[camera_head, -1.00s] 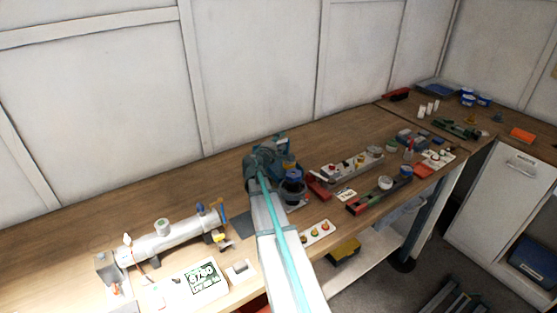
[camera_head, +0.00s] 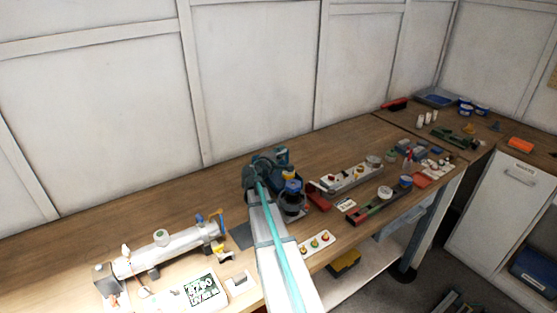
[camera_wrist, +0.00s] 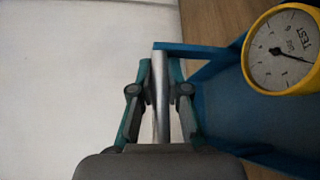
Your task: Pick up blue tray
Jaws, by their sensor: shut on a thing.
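In the wrist view, my gripper (camera_wrist: 160,75) is shut with its two fingers on either side of a silver bar (camera_wrist: 161,105). The bar joins the blue arms of the blue tray (camera_wrist: 225,105), so it looks like the tray's handle. A yellow-rimmed round gauge (camera_wrist: 284,50) marked TEST sits at the tray's right. In the head view, my gripper (camera_head: 266,168) is above the middle of the bench, and my arm hides much of the tray. Whether the tray is clear of the bench I cannot tell.
A white switch panel (camera_head: 316,243) and a grey control bar (camera_head: 350,178) are on the right. Another blue tray (camera_head: 437,97) sits at the back right corner. A pale wall stands behind.

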